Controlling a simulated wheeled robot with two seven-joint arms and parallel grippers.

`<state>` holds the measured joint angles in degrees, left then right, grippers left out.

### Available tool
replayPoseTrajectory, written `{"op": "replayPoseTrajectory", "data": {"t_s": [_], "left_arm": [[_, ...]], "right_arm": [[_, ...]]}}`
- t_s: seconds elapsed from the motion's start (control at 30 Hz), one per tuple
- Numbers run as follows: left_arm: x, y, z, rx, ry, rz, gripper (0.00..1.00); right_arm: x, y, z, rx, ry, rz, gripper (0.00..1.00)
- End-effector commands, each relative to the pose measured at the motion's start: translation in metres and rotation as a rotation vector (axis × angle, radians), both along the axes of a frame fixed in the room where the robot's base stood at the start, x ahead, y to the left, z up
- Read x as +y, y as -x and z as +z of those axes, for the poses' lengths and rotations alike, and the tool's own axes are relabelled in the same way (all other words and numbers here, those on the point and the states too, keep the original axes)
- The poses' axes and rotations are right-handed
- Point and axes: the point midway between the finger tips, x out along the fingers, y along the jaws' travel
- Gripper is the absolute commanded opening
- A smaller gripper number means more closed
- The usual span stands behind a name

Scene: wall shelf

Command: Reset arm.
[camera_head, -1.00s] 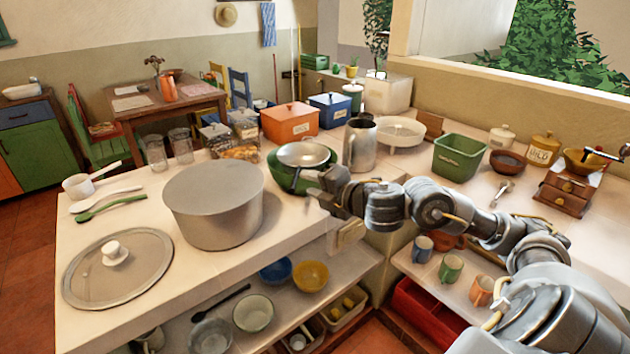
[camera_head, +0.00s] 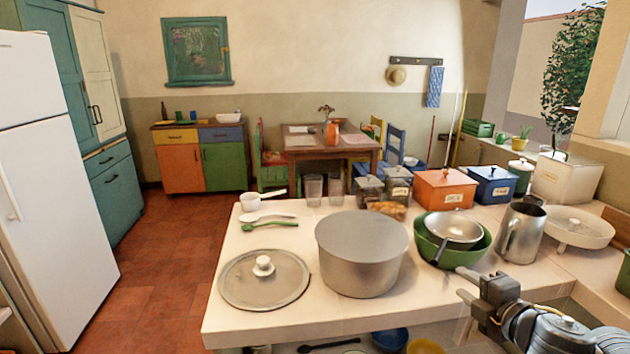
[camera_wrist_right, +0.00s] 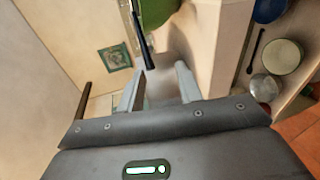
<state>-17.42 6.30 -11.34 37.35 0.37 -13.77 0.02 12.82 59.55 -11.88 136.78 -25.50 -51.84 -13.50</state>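My right gripper (camera_head: 466,285) is at the lower right of the head view, near the counter's front edge, in front of the green bowls. Its two fingers stand apart with nothing between them. The right wrist view also shows the open, empty fingers (camera_wrist_right: 158,88). The forearm runs off the lower right of the head view. My left arm and gripper are in neither view.
The counter (camera_head: 240,320) holds a large grey pot (camera_head: 360,262), a lid (camera_head: 264,280), green bowls (camera_head: 470,250) with a metal pan (camera_head: 452,228) and a metal jug (camera_head: 522,232). Bowls sit on a shelf below. Open floor (camera_head: 165,270) lies left, beside a white fridge (camera_head: 50,180).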

Motion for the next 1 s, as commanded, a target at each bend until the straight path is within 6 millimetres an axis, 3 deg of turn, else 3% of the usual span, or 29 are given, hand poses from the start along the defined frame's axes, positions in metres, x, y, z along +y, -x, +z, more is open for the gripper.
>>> {"op": "replayPoseTrajectory", "data": {"t_s": [0.17,0.2,0.33,0.5,0.77,1.0], "left_arm": [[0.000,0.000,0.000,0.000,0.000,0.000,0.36],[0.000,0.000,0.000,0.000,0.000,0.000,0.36],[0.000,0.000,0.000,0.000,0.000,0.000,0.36],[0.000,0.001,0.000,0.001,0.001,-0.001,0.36],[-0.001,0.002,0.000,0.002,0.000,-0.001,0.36],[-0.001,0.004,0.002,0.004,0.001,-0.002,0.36]], "right_arm": [[0.031,0.046,-0.106,0.220,-0.381,-0.219,0.35],[0.037,0.064,-0.132,0.287,-0.476,-0.298,0.35],[0.053,0.124,-0.199,0.483,-0.716,-0.547,0.35],[0.073,0.194,-0.250,0.677,-0.898,-0.805,0.35],[0.104,0.287,-0.291,0.908,-1.074,-1.135,0.35],[0.105,0.271,-0.371,0.934,-1.046,-1.157,0.35]]}}
